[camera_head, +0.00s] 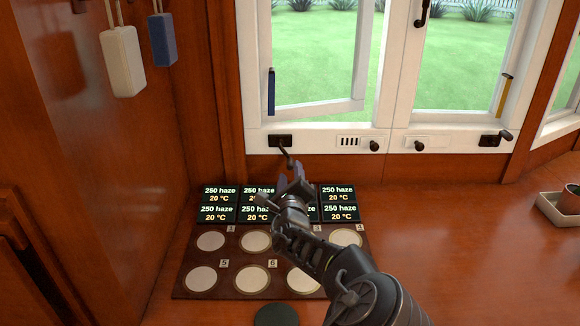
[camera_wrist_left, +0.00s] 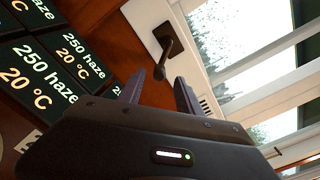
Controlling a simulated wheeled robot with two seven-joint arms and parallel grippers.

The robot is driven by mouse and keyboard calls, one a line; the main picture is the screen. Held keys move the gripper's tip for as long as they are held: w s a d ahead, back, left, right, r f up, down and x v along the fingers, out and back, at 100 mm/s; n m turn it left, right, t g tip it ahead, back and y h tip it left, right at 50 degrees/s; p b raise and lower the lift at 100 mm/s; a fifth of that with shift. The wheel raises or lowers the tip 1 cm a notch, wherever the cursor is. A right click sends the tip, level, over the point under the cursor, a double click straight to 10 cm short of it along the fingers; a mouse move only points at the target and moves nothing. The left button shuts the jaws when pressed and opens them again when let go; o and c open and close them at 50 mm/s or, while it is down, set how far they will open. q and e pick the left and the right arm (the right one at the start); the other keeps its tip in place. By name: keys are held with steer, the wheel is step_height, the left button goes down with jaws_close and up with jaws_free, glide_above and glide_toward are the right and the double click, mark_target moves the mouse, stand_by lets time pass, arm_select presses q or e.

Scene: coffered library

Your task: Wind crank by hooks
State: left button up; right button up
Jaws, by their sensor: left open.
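The crank nearer the wall hooks is a dark crank (camera_head: 284,147) on a black plate under the left window pane. Its arm hangs down and slightly right. In the left wrist view the crank (camera_wrist_left: 170,50) has its lower end showing between my fingertips. My left gripper (camera_head: 296,174) is open just below the crank's end; it also shows in the left wrist view (camera_wrist_left: 159,88). I cannot tell whether the fingers touch the crank. A hook (camera_head: 78,5) is partly cut off at the top left, near a hanging cream block (camera_head: 123,62) and blue block (camera_head: 162,40). My right gripper is out of view.
A second crank (camera_head: 496,138) sits under the right pane. Two dark knobs (camera_head: 374,146) (camera_head: 419,146) lie between the cranks. Below my arm are display tiles (camera_head: 219,204) and a brown board (camera_head: 190,258) with pale discs. A small tray (camera_head: 555,210) stands at right; the wooden desk before it is clear.

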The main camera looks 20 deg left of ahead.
mark_target(290, 168)
arm_select(q)
steer(key=b+x, duration=0.1)
steer(key=x, duration=0.4)
steer(key=shift+f, duration=0.1)
steer(key=shift+w+a, duration=0.15)
steer(key=shift+w, duration=0.2)
steer(key=shift+c, duration=0.5)
jaws_close()
